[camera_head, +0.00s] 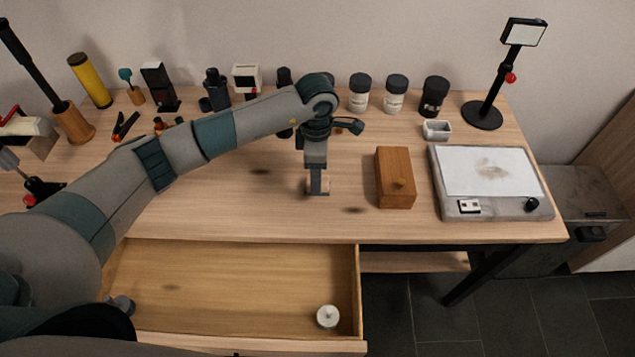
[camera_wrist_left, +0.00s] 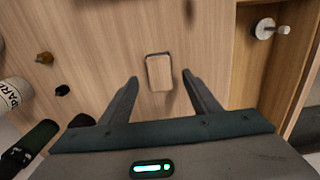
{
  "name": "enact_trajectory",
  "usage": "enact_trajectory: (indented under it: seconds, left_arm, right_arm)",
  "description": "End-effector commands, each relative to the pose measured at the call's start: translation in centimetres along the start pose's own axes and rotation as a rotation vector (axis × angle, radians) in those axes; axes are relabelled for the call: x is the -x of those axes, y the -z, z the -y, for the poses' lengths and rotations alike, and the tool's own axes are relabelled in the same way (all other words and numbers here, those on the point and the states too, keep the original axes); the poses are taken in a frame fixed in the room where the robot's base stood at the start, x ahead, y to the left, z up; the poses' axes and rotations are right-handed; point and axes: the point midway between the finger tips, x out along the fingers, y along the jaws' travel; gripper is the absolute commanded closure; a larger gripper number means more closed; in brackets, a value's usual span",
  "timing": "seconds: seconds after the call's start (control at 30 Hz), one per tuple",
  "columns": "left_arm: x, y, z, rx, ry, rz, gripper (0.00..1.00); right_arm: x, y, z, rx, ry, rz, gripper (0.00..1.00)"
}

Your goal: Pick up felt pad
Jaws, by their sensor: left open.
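A small tan rectangular block with a dark edge, which looks like the felt pad (camera_wrist_left: 159,72), lies on the wooden table in the left wrist view. In the head view only slivers of it (camera_head: 326,186) show beside my gripper. My left gripper (camera_head: 318,190) points down over it; in the wrist view the gripper (camera_wrist_left: 161,78) has its fingers apart, one on each side of the pad with gaps. The gripper holds nothing. Its height above the table is hard to tell. My right gripper is not in view.
A wooden box (camera_head: 395,178) stands just right of the gripper, with a grey tray-like board (camera_head: 447,190) beyond it. Jars (camera_head: 396,94) and tools line the back. An open drawer (camera_head: 230,285) in front holds a white round piece (camera_head: 327,316).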

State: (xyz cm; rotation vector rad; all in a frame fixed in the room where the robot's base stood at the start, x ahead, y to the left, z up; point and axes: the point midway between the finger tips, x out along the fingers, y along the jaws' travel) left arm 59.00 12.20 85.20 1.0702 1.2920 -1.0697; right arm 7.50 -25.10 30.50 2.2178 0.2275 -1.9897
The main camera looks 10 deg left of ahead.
Motion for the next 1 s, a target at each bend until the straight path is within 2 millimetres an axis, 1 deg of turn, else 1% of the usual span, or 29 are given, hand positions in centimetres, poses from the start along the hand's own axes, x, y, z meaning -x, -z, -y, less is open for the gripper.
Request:
enact_trajectory:
  seconds: [0.03, 0.1, 0.2, 0.3, 0.5, 0.8, 0.87, 0.9, 1.0]
  left_arm:
    - [-0.3, -0.2, 0.1, 0.002, 0.005, 0.000, 0.44]
    - [-1.4, -0.3, 0.2, 0.001, 0.005, -0.001, 0.44]
    - [-2.7, -0.2, 0.1, 0.002, 0.003, 0.000, 0.44]
    - [-3.4, -0.2, 0.0, 0.001, 0.002, 0.000, 0.44]
    - [-3.6, -0.3, 0.0, 0.000, 0.000, 0.001, 0.44]
    - [-3.6, -0.2, 0.0, 0.000, 0.000, 0.000, 0.44]
    - [-3.6, -0.2, 0.0, 0.000, 0.000, 0.000, 0.58]
    - [-3.6, -0.2, 0.0, 0.000, 0.000, 0.000, 0.68]
    - [-3.6, -0.2, 0.0, 0.000, 0.000, 0.000, 0.88]
  right_arm:
    - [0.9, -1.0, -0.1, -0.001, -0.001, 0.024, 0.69]
    - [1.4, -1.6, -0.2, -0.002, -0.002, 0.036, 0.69]
    - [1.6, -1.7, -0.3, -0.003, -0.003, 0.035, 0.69]
    - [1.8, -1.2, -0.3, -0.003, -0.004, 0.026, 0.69]
    - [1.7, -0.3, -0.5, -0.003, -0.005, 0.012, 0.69]
    - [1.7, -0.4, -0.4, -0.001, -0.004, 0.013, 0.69]
    - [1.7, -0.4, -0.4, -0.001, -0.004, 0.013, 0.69]
    - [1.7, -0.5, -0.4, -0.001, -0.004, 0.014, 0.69]
    - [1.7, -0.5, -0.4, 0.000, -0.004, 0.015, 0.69]
